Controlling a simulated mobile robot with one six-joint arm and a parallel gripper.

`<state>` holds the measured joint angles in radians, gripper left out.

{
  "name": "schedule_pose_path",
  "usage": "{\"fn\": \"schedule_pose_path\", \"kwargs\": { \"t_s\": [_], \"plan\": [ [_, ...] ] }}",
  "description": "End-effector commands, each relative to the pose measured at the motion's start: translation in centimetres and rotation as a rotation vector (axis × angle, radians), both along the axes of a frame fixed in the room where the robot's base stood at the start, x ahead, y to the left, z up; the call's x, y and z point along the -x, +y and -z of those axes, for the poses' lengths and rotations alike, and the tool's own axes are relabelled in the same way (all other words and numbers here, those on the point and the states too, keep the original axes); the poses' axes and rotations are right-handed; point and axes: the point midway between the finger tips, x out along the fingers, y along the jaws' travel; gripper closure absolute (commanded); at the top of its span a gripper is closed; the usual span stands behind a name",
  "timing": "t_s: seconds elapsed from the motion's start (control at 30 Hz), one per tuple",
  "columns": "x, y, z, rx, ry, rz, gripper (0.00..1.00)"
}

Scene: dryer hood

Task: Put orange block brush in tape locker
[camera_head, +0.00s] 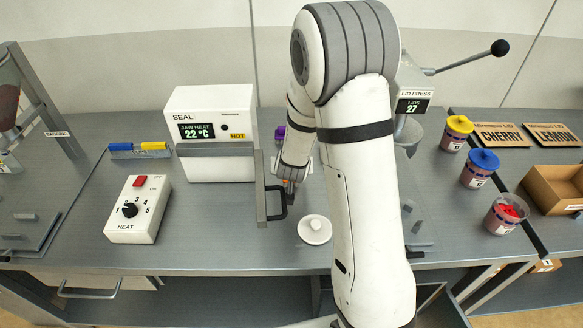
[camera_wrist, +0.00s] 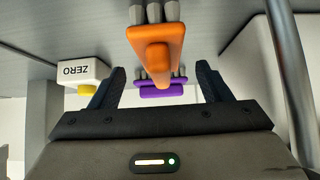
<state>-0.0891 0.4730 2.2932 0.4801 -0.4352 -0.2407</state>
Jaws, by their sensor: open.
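The orange block brush (camera_wrist: 155,50) shows in the wrist view, with grey bristle tufts at the top of the picture. My gripper (camera_wrist: 160,82) is open, its two dark fingers spread on either side below the orange block. The block looks just beyond the fingertips, and I cannot tell whether they touch it. No label marks a tape locker; a grey upright panel with a black handle (camera_head: 262,190) stands left of my gripper.
A purple brush (camera_wrist: 162,88) lies behind the orange one. A white ZERO box (camera_wrist: 82,72) is at left in the wrist view. The SEAL machine (camera_head: 212,130), HEAT box (camera_head: 138,208) and a white round lid (camera_head: 314,229) stand nearby. Lidded cups (camera_head: 479,168) are at right.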

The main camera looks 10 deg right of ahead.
Motion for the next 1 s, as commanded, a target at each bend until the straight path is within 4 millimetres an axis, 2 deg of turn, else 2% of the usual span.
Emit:
{"fn": "schedule_pose_path", "kwargs": {
  "t_s": [0.3, 0.63, 1.0],
  "plan": [
    [-2.4, -0.5, 2.6, 0.000, 0.002, 0.001, 0.29],
    [-2.7, -0.6, 2.9, 0.000, 0.000, 0.001, 0.29],
    [-2.7, -0.6, 2.9, 0.001, 0.001, 0.002, 0.59]
  ]
}}
